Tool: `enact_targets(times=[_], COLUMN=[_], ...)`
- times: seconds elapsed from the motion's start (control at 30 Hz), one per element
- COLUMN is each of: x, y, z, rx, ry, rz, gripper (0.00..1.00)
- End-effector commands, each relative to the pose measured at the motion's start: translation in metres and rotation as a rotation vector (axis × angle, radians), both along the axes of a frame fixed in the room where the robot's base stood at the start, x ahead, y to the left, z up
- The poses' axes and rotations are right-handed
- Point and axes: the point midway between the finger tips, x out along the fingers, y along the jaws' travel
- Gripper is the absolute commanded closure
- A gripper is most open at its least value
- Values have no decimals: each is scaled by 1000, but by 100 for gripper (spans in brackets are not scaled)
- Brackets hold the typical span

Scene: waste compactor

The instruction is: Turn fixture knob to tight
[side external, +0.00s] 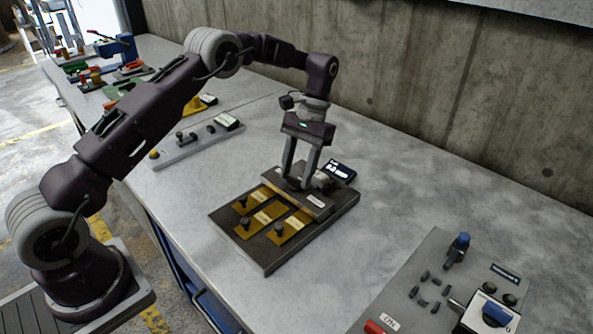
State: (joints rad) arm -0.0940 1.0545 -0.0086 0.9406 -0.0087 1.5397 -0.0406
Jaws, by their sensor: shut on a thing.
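The fixture (262,262) is a dark flat board on the grey bench, with several brass plates carrying dark knobs, a raised bar with a small white label, and a black sign with white lettering (341,171) at its back corner. The knob's angle and the sign's wording cannot be read.
A grey control panel (408,274) with a blue-handled switch, buttons and a red part stands at the front right. A grey strip with small knobs (196,142) lies to the left. More coloured fixtures crowd the far left. The bench right of the board is clear, up to the concrete wall.

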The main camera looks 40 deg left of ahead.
Motion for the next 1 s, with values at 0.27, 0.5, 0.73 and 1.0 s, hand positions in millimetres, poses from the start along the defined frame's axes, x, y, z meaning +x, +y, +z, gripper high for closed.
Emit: enact_targets(times=[0.27, 0.5, 0.73, 1.0], x=[1, 1, 1, 1], y=[0, -1, -1, -1], z=[1, 1, 0, 0], rx=[1, 0, 1, 0], ry=[-3, -4, -4, -3], rz=[-110, -144, -148, -147], gripper=[95, 95, 95, 33])
